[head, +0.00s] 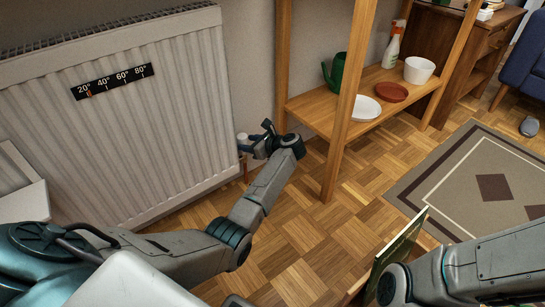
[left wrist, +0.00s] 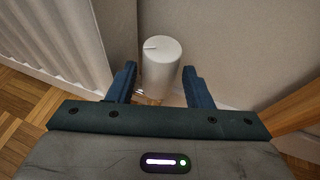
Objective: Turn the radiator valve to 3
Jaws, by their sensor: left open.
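In the head view the left gripper (head: 256,141) is at the radiator's lower right corner, where the valve (head: 242,138) shows small and partly hidden. The white radiator (head: 130,120) is on the wall at left. My right gripper is not visible.
A wooden shelf (head: 318,109) stands right of the valve, its post close to my left gripper. It holds a green watering can (head: 336,74), a spray bottle (head: 393,45) and dishes. A strip thermometer (head: 112,80) is on the radiator.

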